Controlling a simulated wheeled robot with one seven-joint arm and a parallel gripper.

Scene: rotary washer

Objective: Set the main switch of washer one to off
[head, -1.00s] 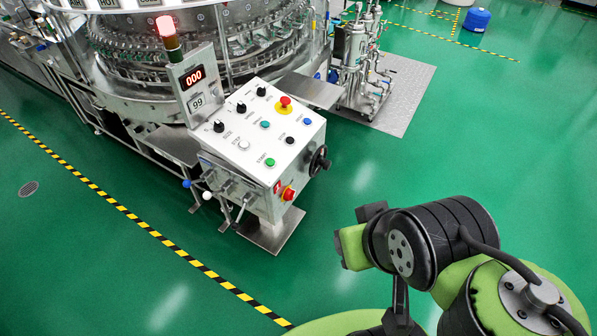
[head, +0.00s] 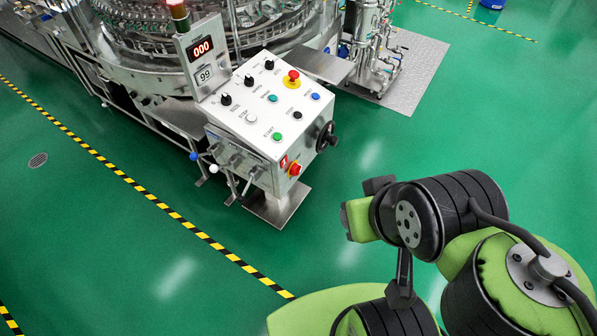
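The washer's control console (head: 240,125) stands left of centre in the head view, with its sloped panel facing up. A red rotary switch on a yellow plate (head: 294,168), which looks like the main switch, sits low on the console's right-hand side face. Its handle position is too small to read. A red mushroom button on a yellow ring (head: 292,78) is on the sloped panel. My folded arm fills the lower right, well apart from the console. I cannot make out my gripper's fingers in this view.
A black handwheel (head: 327,136) sticks out from the console's side. Small levers (head: 214,168) and a metal foot plate (head: 275,208) are at its lower front. The round washer (head: 150,45) stands behind. Green floor is clear between the console and my arm.

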